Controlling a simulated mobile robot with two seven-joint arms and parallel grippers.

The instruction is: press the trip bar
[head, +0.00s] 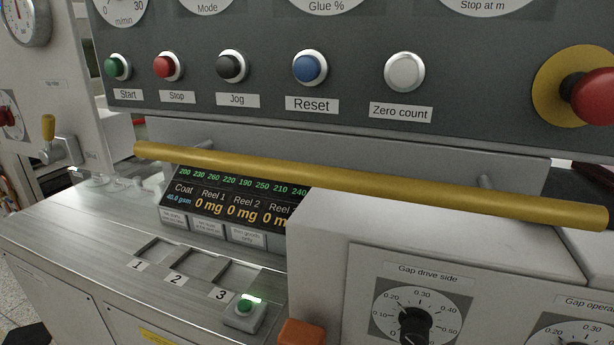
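A long yellow bar (370,183), which looks like the trip bar, runs across the machine front below the button panel. It slopes down from the left to the right in the picture and sits on short grey brackets. Its right end is close to the camera. Nothing touches it from my side. Neither of my grippers shows in the head view.
The dark panel (270,122) above has Start, Stop, Jog, Reset and Zero count buttons and a red emergency knob (594,97). Below are a display (228,202), numbered slots, a green button (244,307), an orange block (302,332) and a grey housing (330,225) with gap dials.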

